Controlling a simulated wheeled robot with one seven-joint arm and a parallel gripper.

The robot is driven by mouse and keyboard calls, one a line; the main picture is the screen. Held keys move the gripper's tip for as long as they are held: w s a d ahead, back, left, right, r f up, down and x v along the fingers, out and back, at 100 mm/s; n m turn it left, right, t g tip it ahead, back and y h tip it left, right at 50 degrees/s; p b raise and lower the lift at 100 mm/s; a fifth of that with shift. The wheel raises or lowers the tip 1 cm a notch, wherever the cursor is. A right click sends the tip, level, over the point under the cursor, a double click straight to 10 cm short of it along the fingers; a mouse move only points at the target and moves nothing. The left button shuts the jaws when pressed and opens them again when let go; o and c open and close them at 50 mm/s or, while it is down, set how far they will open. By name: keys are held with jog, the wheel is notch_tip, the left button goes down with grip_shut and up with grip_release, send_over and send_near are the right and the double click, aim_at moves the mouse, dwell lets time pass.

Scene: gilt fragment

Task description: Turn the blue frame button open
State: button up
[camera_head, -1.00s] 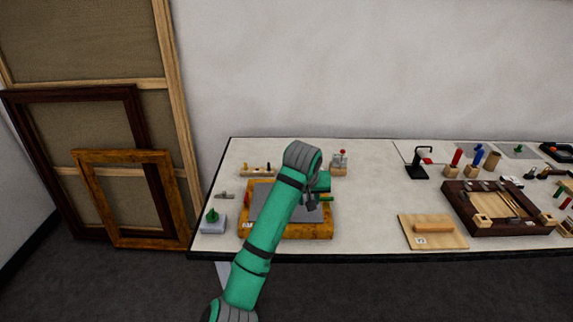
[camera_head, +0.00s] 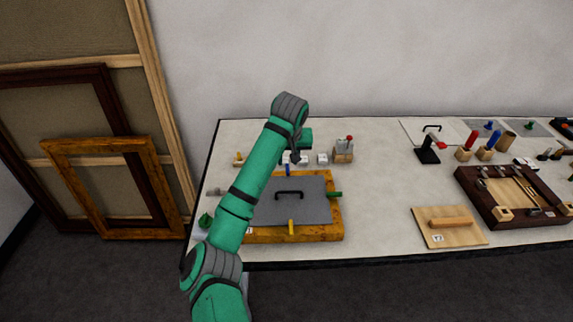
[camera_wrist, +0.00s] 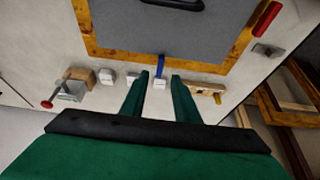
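The gilt frame (camera_head: 334,230) lies flat on the table around a grey panel (camera_head: 310,208) with a black handle (camera_head: 290,194). The blue frame button (camera_head: 288,170) is on the frame's far side; in the wrist view the blue button (camera_wrist: 158,67) crosses the frame's edge, pointing roughly across the rail. My gripper (camera_wrist: 160,76) is open, with its two green fingertips apart on either side of the blue button's outer end. Contact cannot be told. A yellow button (camera_head: 291,228), a green button (camera_head: 335,195) and a red button (camera_wrist: 267,18) sit on other sides.
Small white blocks (camera_head: 322,159) and a wooden block with a red-topped piece (camera_head: 344,154) stand behind the frame. A wooden rack (camera_wrist: 205,89) lies close to one finger. A wooden board (camera_head: 450,227) and dark tray (camera_head: 470,195) are at right. Table between is clear.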

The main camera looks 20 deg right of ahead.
aim_at(287, 169)
jog(key=x, duration=0.4)
jog(key=shift+d+f, duration=0.35)
jog(key=shift+d, duration=0.05)
jog(key=shift+w+a+f, duration=0.2)
jog(key=shift+a+f, duration=0.15)
jog(key=shift+a, duration=0.15)
jog(key=shift+d, duration=0.1)
